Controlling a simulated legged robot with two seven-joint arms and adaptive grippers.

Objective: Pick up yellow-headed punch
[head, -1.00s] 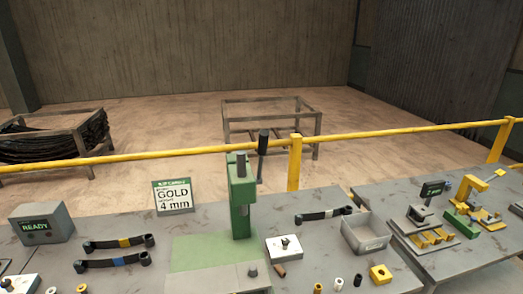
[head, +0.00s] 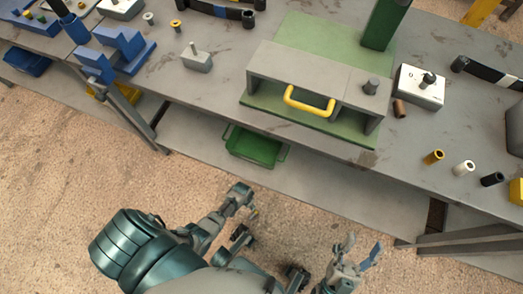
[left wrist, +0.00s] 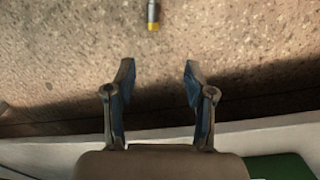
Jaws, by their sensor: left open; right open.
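The yellow-headed punch (left wrist: 153,15) lies on the floor in the left wrist view, a grey shaft with a yellow end, cut off by the top edge. My left gripper (left wrist: 159,80) is open and empty, its two blue-padded fingers apart. The punch is beyond the fingertips, roughly in line with the gap, and not touched. In the head view my left gripper is small and hard to make out among the arm links below the bench. My right gripper (head: 358,258) is open and empty at the bottom of the head view, over the floor.
The grey workbench (head: 200,90) carries a green press with a yellow handle (head: 309,102), a blue fixture (head: 120,50) and several small bushings. Under it, a green bin (head: 252,146) stands on the lower shelf (head: 310,180). The shelf edge lies close to my left gripper.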

